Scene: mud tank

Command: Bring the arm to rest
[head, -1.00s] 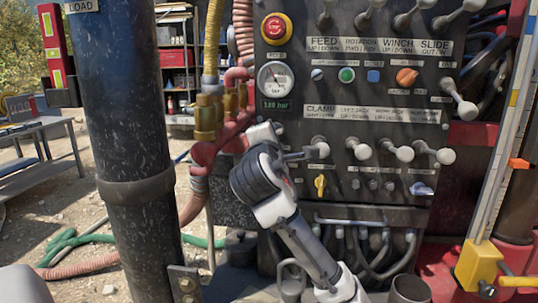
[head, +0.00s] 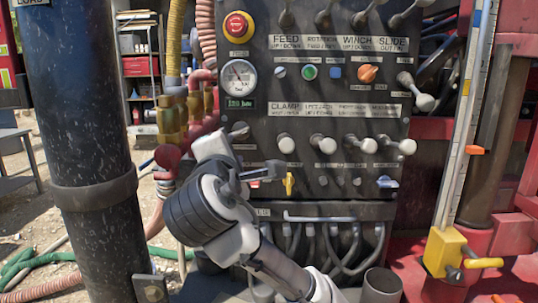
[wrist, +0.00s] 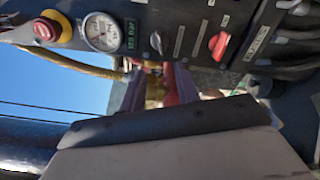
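My arm reaches up from the bottom of the head view, its white and dark grey wrist bent in front of the control panel (head: 330,95). My gripper (head: 262,173) is in front of the panel's lower left, below the row of ball-ended levers. In the wrist view my gripper (wrist: 158,80) shows two fingers apart, with brass and red fittings seen through the gap and nothing held.
A thick dark column (head: 85,110) stands close on the left. Hoses and brass fittings (head: 170,118) run between it and the panel. A yellow block with a ruled mast (head: 446,250) is at right. An open pipe (head: 381,283) stands low in front.

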